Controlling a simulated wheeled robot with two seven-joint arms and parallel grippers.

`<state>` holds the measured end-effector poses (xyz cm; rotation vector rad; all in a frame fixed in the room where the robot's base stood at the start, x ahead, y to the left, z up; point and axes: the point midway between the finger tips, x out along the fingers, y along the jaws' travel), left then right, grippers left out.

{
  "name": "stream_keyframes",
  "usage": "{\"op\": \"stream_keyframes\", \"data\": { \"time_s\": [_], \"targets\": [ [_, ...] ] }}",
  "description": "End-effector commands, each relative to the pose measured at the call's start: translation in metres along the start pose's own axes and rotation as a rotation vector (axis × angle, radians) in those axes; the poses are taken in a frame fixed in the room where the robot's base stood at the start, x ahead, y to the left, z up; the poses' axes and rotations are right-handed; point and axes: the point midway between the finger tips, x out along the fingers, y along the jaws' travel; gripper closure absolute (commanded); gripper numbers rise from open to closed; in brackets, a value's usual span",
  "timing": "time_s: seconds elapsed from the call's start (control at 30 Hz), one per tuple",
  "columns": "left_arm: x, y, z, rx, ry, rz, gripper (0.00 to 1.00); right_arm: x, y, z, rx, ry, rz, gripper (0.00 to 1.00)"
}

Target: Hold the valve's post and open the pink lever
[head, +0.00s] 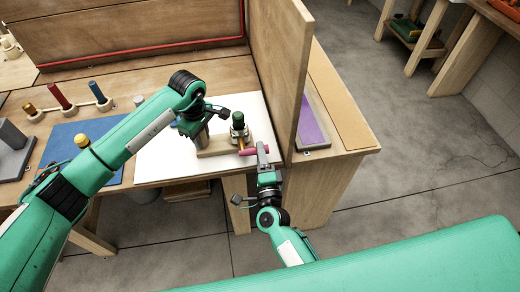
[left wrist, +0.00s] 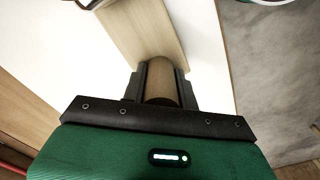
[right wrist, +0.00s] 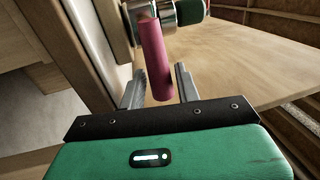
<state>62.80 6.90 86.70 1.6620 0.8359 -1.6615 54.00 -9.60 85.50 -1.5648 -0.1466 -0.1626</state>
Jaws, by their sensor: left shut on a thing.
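The valve (head: 240,132) with its green top stands on a wooden base (head: 217,147) on the white sheet, at the table's right. Its pink lever (head: 248,152) points toward the table's front. My left gripper (head: 197,124) is shut on the wooden post (left wrist: 162,82), one finger on each side in the left wrist view. My right gripper (head: 263,155) is open at the lever. In the right wrist view the pink lever (right wrist: 155,60) hangs between its two fingers (right wrist: 160,88), with a gap visible on the right side; contact on the left is unclear.
A tall wooden panel (head: 283,60) stands close to the right of the valve. A blue mat (head: 65,145) and several coloured pegs (head: 60,97) are at the left. A purple strip (head: 312,122) lies beyond the panel.

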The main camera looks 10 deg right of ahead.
Motion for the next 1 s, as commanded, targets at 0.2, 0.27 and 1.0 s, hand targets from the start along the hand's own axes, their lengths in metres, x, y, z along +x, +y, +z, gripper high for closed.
{"op": "stream_keyframes", "data": {
  "time_s": [0.2,0.27,1.0],
  "targets": [
    [0.0016,-0.0007,-0.0003,0.0,0.001,-0.002,1.0,0.0128,-0.0001,-0.0002,-0.001,0.0,0.0,0.67],
    [0.0016,-0.0007,-0.0003,0.0,0.001,-0.002,1.0,0.0133,0.0001,-0.0002,-0.001,0.0,0.0,0.67],
    [0.0018,-0.0008,-0.0003,-0.001,0.001,-0.003,1.0,0.013,-0.0017,-0.0001,-0.032,-0.007,0.0,1.0]
  ]
}}
